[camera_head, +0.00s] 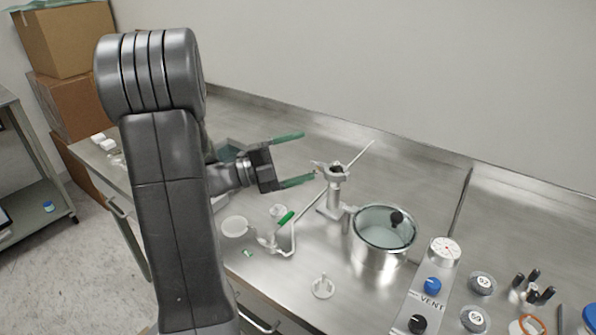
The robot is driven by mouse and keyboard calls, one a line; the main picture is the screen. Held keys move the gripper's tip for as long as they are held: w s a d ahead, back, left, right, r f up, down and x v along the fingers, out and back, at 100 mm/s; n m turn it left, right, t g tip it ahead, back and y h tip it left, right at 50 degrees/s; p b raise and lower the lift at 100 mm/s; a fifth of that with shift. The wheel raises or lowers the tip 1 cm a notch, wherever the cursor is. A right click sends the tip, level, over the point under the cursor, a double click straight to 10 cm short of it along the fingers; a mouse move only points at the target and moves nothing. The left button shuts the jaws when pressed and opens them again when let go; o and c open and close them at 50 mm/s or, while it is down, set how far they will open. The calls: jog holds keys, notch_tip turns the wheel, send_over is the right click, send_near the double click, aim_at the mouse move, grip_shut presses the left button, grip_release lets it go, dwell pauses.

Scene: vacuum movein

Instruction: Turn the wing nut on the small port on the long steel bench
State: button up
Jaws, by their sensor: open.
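My gripper (297,158) is open and empty, its two green fingers apart and pointing right above the long steel bench (420,170). Just right of the fingertips, a small metal fitting (338,172) sits on top of a short upright post, with a thin rod slanting up to the right from it. It appears to be the small port with its wing nut, but the nut's shape is too small to make out. The fingers look apart from the fitting; the depth between them is hard to tell. My arm hides part of the bench at left.
A steel pot with a glass lid (384,230) stands right of the post. A panel marked VENT (432,288) and small round containers (482,283) lie farther right. The back right is clear.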

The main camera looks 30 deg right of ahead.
jog(key=o, duration=0.3)
jog(key=r, duration=0.5)
jog(key=shift+w+d, duration=0.1)
jog(key=shift+d, duration=0.25)
jog(key=shift+s+a+f+g+y+p, duration=0.15)
jog(key=shift+s+f+y, duration=0.2)
jog(key=shift+f, duration=0.2)
jog(key=shift+s+a+f+g+y+p, duration=0.15)
jog(key=shift+s+f+y, duration=0.2)
jog(key=shift+f, duration=0.2)
jog(key=shift+s+m, duration=0.15)
jog(key=shift+m, duration=0.15)
jog(key=shift+s+a, duration=0.1)
jog(key=shift+a, duration=0.35)
jog(key=c, duration=1.2)
jog(key=shift+a+f+b, duration=0.1)
jog(key=shift+a+b, duration=0.25)
jog(key=shift+c, duration=0.2)
jog(key=f+b+v, duration=0.1)
jog(key=b+v, duration=0.2)
jog(key=v, duration=1.1)
jog(key=shift+a+f+b, duration=0.3)
jog(key=shift+f, duration=0.05)
jog(key=shift+o, duration=0.5)
